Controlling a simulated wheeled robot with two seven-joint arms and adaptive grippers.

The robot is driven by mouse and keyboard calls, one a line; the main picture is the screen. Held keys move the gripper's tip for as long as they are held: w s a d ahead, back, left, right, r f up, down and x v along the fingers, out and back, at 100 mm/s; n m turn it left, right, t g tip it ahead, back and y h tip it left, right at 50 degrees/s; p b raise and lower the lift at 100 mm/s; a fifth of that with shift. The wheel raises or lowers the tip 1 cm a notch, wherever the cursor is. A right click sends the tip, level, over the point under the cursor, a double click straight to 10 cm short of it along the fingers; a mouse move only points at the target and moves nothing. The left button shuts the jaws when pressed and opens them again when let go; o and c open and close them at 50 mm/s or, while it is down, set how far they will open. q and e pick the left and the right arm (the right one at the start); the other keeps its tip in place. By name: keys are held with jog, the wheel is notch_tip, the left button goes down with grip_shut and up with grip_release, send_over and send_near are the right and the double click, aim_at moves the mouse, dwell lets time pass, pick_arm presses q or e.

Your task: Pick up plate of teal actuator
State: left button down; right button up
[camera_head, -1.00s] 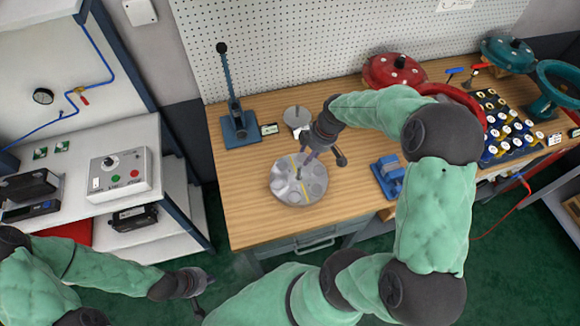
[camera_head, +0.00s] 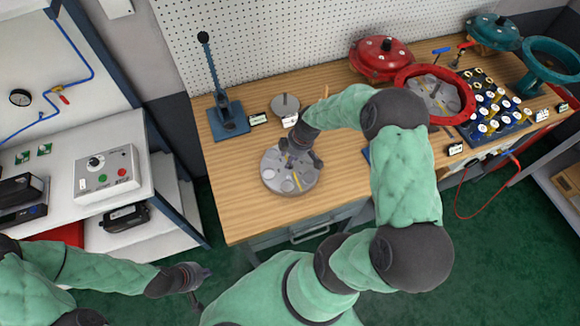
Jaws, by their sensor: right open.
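A round grey plate (camera_head: 274,179) with a yellow stripe and several round recesses lies flat on the wooden bench. My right gripper (camera_head: 299,160) is open above the plate's far right part and hides some of it; I cannot tell whether it touches. The teal actuator stands at the far right, as a teal domed cover (camera_head: 493,33) and an open teal ring housing (camera_head: 551,75). My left gripper (camera_head: 192,286) hangs low at the left, off the bench, away from the plate; its jaw opening is unclear.
A red ring housing (camera_head: 401,82) holds another grey striped plate (camera_head: 434,96). A red dome (camera_head: 381,58), a blue lever press (camera_head: 227,115), a small grey disc (camera_head: 286,104) and a tray of several small parts (camera_head: 497,104) stand on the bench. Its left front is clear.

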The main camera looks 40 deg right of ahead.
jog(key=shift+f, duration=0.2)
grip_shut()
jog(key=shift+r, duration=0.1)
